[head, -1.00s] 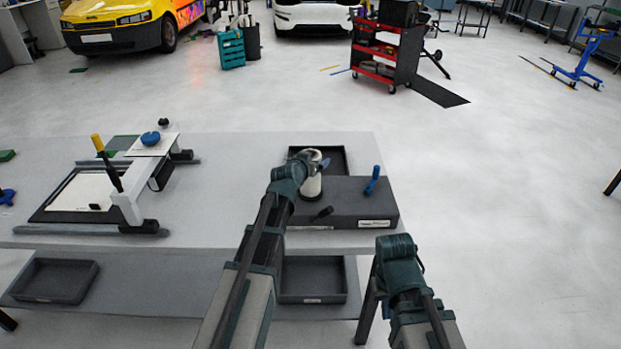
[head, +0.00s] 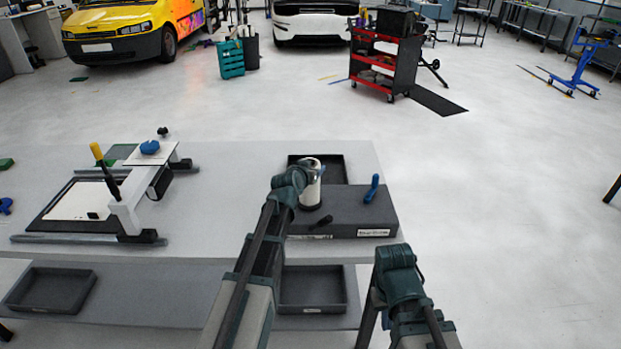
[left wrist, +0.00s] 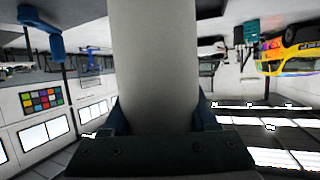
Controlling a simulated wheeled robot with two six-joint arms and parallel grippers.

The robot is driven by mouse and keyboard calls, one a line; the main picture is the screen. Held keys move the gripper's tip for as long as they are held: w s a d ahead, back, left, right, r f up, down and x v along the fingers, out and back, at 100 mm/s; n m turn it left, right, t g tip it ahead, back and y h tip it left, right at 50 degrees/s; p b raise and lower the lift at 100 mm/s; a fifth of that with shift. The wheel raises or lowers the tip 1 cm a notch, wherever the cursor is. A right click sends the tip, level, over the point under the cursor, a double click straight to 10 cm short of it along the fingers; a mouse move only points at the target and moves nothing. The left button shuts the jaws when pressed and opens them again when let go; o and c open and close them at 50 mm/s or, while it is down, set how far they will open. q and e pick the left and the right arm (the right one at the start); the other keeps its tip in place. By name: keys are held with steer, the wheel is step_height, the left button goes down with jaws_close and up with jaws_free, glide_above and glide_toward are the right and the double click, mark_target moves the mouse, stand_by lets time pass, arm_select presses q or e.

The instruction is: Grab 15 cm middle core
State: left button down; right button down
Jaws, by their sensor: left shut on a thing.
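A pale cylindrical core (head: 311,190) stands upright at the left end of a dark grey box-like holder (head: 350,200) in the head view. My left gripper (head: 312,167) is shut on this core near its top. In the left wrist view the core (left wrist: 155,65) fills the middle, between the two fingers of the left gripper (left wrist: 160,122). A dark ring shows at the core's foot; I cannot tell whether it is clear of the holder. My right gripper (head: 398,257) is in front of the table's right part, apart from the holder; its fingers are hidden.
A blue-handled tool (head: 372,188) stands at the holder's right, and a black-handled one (head: 321,222) at its front. A dark tray (head: 333,162) lies behind. A white framed device (head: 125,205) stands on the table's left. Bare table lies between.

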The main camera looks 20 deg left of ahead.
step_height(320, 180, up, 10)
steer(key=p, duration=1)
